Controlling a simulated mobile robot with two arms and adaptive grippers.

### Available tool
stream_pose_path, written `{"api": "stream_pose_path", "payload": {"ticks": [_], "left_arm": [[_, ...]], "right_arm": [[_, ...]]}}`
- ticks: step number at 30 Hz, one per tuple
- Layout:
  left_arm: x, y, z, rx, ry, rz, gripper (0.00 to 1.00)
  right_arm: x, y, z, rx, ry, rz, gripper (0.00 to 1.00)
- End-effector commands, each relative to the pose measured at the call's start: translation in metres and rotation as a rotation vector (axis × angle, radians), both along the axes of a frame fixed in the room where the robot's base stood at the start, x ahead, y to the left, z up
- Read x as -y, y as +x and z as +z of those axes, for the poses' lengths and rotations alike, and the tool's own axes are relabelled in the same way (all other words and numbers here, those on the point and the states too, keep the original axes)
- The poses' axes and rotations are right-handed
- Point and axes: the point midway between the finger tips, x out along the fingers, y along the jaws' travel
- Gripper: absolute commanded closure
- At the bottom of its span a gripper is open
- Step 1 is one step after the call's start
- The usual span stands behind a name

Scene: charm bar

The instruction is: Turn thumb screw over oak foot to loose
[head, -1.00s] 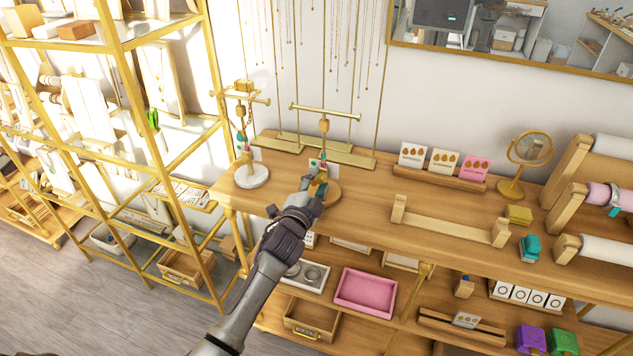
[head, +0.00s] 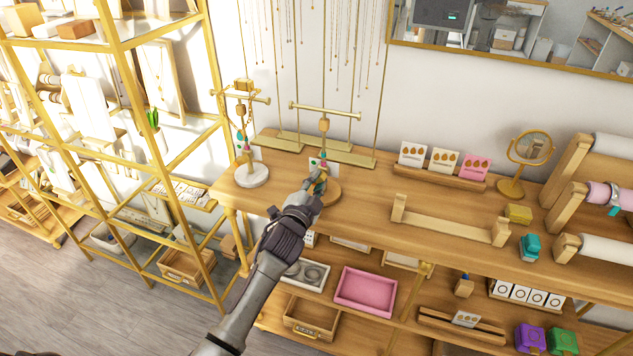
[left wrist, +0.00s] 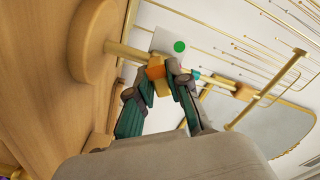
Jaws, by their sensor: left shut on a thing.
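The oak foot (head: 331,194) is the round wooden base of the right-hand brass T-bar stand (head: 325,112). My left gripper (head: 317,182) is low at this stand's post, just above the foot. In the left wrist view the foot (left wrist: 92,45) is at the upper left and the brass post runs out of it. There my left fingers (left wrist: 157,84) are closed on an orange-gold block-like thumb screw (left wrist: 156,71) at the post. A white card with a green dot (left wrist: 179,47) is right behind it. In the head view the gripper mostly hides the screw. My right gripper is out of view.
A similar stand with a white round foot (head: 252,177) is close on the left. Brass bar bases (head: 345,158) lie behind. Earring cards (head: 445,160) and a round mirror (head: 530,148) stand to the right. The tabletop between them and my gripper is mostly clear.

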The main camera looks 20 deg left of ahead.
Motion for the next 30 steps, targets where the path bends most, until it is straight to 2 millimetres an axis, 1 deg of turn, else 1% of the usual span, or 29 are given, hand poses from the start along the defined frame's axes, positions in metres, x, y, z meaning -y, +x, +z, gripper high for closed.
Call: {"api": "stream_pose_path", "payload": {"ticks": [7,30], "left_arm": [[0.001,0.000,-0.001,-0.008,-0.201,0.000,1.00],[0.001,0.000,-0.001,-0.034,-0.932,0.002,1.00]], "right_arm": [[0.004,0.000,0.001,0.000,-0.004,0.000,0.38],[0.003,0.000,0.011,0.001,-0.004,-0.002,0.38]]}}
